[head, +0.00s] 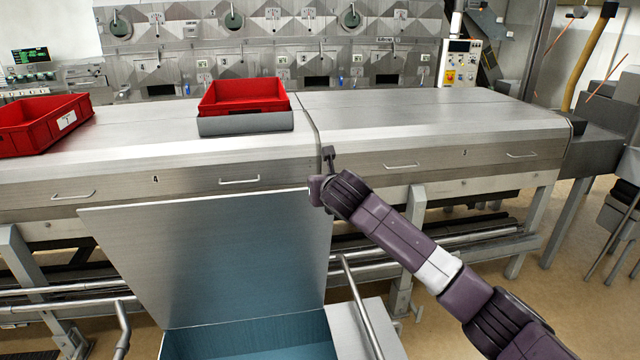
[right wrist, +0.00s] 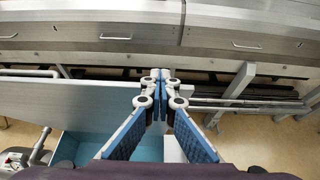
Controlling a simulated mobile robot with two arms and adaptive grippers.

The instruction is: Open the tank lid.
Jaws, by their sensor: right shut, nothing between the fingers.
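The tank lid (head: 210,255) is a flat metal panel standing raised and steeply tilted at the back of the tank. The tank's blue interior (head: 250,342) shows open below it at the bottom of the head view. In the right wrist view the lid (right wrist: 60,105) is at the left, with the blue tank inside (right wrist: 90,146) below it. My right gripper (head: 328,155) is shut and empty beside the lid's upper right corner. Its closed fingertips (right wrist: 161,76) show in the right wrist view. I cannot tell whether it touches the lid. My left gripper is out of view.
A long metal hood (head: 430,125) with handles runs behind the lid. Red crates (head: 243,95) (head: 40,125) sit on it. A metal rail (head: 360,305) stands at the tank's right. Bare floor (head: 500,270) lies at the right.

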